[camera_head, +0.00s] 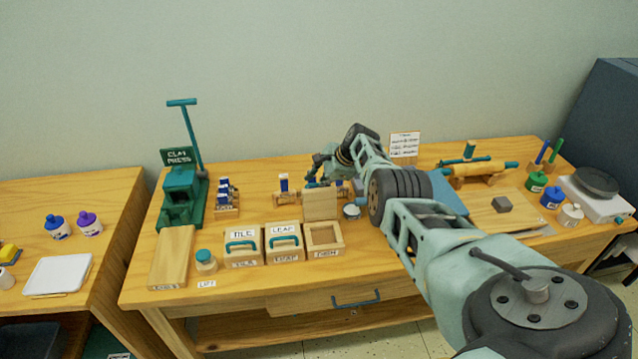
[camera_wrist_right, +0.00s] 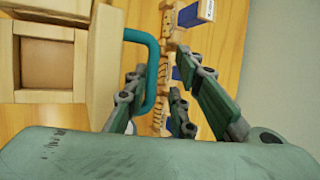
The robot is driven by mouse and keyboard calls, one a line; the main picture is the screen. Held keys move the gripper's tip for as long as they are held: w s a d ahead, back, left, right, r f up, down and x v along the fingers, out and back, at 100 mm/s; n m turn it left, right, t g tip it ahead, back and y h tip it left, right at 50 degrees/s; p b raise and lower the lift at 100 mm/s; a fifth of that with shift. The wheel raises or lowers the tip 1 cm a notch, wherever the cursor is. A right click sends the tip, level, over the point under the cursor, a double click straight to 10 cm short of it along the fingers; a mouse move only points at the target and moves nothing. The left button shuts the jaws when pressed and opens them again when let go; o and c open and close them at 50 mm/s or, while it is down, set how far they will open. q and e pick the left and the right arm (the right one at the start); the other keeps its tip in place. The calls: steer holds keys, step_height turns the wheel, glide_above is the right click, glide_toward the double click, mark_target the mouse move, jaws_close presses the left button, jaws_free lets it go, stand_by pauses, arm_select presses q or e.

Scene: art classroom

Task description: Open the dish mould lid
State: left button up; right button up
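The dish mould (camera_head: 340,244) stands at the right end of the row of wooden moulds, with its square recess uncovered. Its lid (camera_head: 320,204) stands raised at the mould's back edge. In the right wrist view the lid (camera_wrist_right: 104,55) is seen edge-on beside the recess (camera_wrist_right: 48,63), and its teal handle (camera_wrist_right: 153,70) sticks out toward the fingers. My right gripper (camera_head: 318,172) is behind the raised lid. In its wrist view its fingers (camera_wrist_right: 170,95) are apart, with the handle's end by the left finger; contact is unclear. My left gripper is out of view.
The closed tile mould (camera_head: 243,246) and leaf mould (camera_head: 284,242) stand left of the dish mould. A green clay press (camera_head: 184,195) is at the back left. Stamps on a rack (camera_head: 226,197) and a small jar (camera_head: 351,211) are nearby. My right arm covers the table's middle right.

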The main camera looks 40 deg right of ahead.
steer(key=d+r, duration=0.1)
steer(key=w+d+r, duration=0.1)
steer(key=r, duration=0.1)
steer(key=shift+w+d+r, duration=0.1)
steer(key=shift+w+d, duration=0.05)
steer(key=shift+d, duration=0.05)
steer(key=shift+o, duration=0.7)
steer(key=shift+d+r, duration=0.2)
steer(key=shift+r, duration=0.25)
steer(key=shift+d+r, duration=0.2)
steer(key=shift+r, duration=0.25)
steer(key=shift+o, duration=1.1)
steer(key=shift+d+r, duration=0.45)
steer(key=shift+r, duration=0.25)
steer(key=shift+s+d+r, duration=0.2)
steer(key=shift+s+r, duration=0.05)
steer(key=c, duration=0.4)
steer(key=shift+o, duration=0.2)
steer(key=shift+s+a, duration=0.2)
steer(key=shift+s, duration=0.1)
